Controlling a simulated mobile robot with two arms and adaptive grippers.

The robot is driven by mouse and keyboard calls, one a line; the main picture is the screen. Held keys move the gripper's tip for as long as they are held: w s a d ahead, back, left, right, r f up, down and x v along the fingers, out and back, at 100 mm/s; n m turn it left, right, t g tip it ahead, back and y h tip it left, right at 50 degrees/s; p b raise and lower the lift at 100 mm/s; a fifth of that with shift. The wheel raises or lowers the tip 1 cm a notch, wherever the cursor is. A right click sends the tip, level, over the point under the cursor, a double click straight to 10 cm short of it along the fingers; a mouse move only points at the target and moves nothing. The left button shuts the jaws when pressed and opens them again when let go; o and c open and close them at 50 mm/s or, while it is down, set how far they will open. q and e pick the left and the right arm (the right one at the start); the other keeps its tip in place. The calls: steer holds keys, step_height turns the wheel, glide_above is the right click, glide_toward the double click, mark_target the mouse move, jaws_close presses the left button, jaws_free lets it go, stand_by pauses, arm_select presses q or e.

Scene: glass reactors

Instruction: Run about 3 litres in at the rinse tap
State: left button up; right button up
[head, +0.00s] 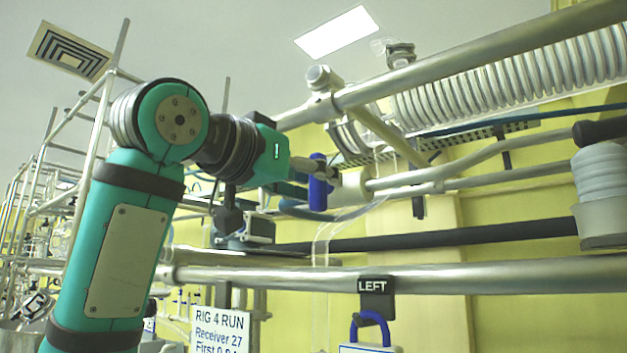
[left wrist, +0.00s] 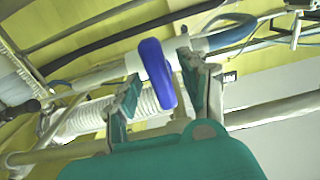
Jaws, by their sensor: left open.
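A blue tap lever (head: 318,188) is mounted on a pale pipe fitting near the middle of the head view. My left gripper (head: 303,168) reaches in from the left at the lever. In the left wrist view my left gripper (left wrist: 156,86) is open, with one finger on each side of the lever. I cannot tell whether either finger touches it. No water shows running. My right gripper is in neither view.
Steel rails cross the area; one lower rail (head: 480,280) carries a "LEFT" tag (head: 376,287). A ribbed hose or coil (head: 510,78) runs above. A clear tube (head: 322,240) hangs below the lever. A "RIG 4 RUN" sign (head: 220,328) and blue padlock (head: 370,326) are lower.

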arm_select(q)
steer(key=v, duration=1.1)
steer(key=shift+s+a, duration=0.15)
steer(key=shift+s, duration=0.05)
